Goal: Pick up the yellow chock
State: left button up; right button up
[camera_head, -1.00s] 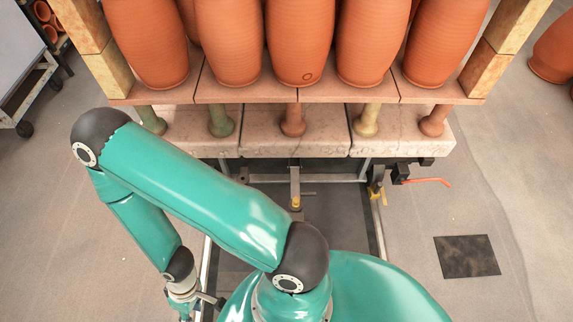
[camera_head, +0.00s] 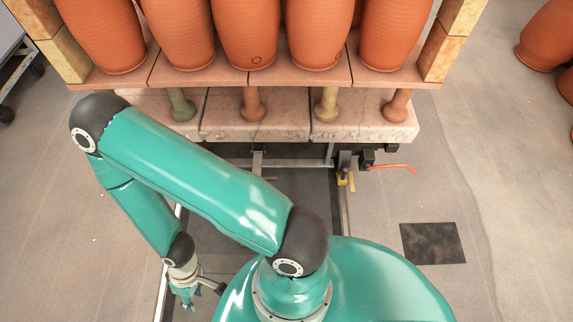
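A small yellow piece (camera_head: 346,180) shows at the right rail, just below the dark fitting under the pot rack; it may be the yellow chock, but it is too small to tell its shape.
Tall terracotta pots (camera_head: 248,35) stand on a shelf (camera_head: 200,78) over short props and pale blocks (camera_head: 258,130). An orange-red lever (camera_head: 392,168) sticks out at the right. A dark floor plate (camera_head: 432,243) lies on open floor; more pots (camera_head: 545,42) stand at the far right.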

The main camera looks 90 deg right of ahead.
aim_at(341, 178)
jog(key=k, duration=1)
jog(key=u, duration=0.7)
jog(key=i, duration=0.1)
jog(key=z, duration=3.15)
jog(key=k, duration=0.55)
jog(key=z, duration=0.2)
jog(key=i, duration=1.4)
jog(key=u, duration=0.3)
